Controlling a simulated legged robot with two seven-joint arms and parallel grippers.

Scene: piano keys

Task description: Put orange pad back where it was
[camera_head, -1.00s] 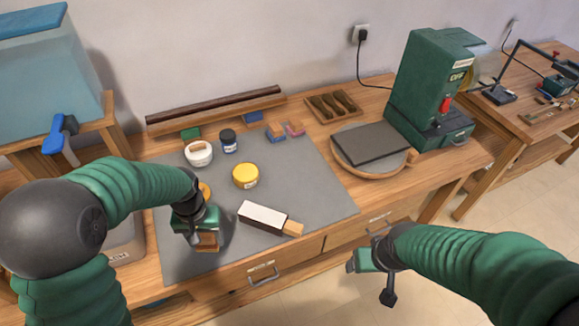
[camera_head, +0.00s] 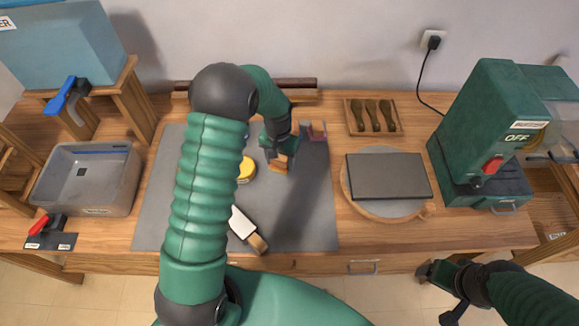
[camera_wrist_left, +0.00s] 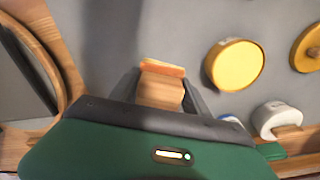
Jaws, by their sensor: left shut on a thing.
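The orange pad, an orange layer on a wooden block, is in my left gripper (camera_head: 281,156). In the head view the pad (camera_head: 278,168) shows just below the gripper, above the grey mat (camera_head: 307,228). In the left wrist view the pad (camera_wrist_left: 162,68) sticks out past the two dark fingers, which clasp its wooden block. I cannot tell whether it touches the mat.
A yellow jar (camera_head: 246,170) stands just left of my left gripper. A white-sided block with a wooden handle (camera_head: 257,243) lies near the front. A dark plate on a round wooden base (camera_head: 427,210) is to the right. The mat between them is clear.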

